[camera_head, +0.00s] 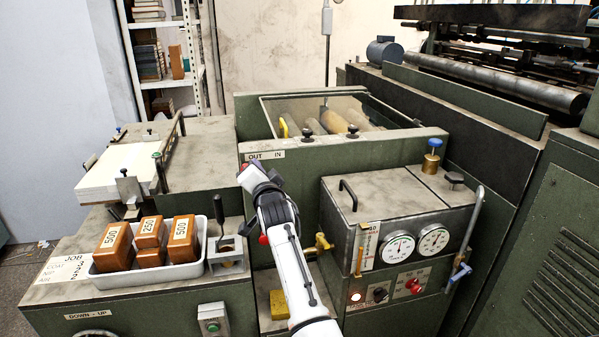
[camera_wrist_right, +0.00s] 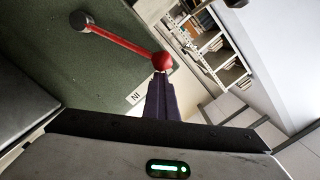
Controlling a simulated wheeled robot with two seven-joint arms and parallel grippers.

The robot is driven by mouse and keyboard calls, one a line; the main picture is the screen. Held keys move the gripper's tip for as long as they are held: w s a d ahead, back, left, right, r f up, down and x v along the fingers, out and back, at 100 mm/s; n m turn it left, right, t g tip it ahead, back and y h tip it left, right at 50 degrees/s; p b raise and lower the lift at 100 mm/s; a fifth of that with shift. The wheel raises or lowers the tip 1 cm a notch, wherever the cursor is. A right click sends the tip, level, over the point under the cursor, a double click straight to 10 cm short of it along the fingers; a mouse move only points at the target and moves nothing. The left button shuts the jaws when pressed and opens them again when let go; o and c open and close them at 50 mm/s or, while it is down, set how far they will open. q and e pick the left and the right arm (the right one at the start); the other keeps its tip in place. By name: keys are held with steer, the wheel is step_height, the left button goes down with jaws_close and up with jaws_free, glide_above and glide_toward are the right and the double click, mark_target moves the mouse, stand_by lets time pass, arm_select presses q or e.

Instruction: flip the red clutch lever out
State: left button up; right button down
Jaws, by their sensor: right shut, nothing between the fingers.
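The red clutch lever (camera_wrist_right: 122,41) shows in the right wrist view, with a grey pivot on the green panel and a red ball at its free end. In the head view a red tip (camera_head: 243,167) shows at the left end of the OUT/IN label (camera_head: 265,155); the rest of the lever is mostly hidden behind my right gripper (camera_head: 258,180). In the wrist view my right gripper's dark fingers (camera_wrist_right: 160,85) are shut and empty, with their tips right at the ball. I cannot tell if they touch it. My left gripper is not in view.
A white tray of brown numbered blocks (camera_head: 201,245) stands left of my right arm. A gauge box (camera_head: 390,200) with a brass valve stands close on the right. Above the panel is a glazed roller cover (camera_head: 340,110). A board stack (camera_head: 115,170) lies at left.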

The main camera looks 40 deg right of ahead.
steer(key=shift+a+f, duration=0.2)
steer(key=shift+a, duration=0.15)
steer(key=s+r+p, duration=0.3)
steer(key=s+p, duration=0.1)
steer(key=s, duration=0.7)
steer(key=shift+s+r, duration=0.15)
stand_by(0.3)
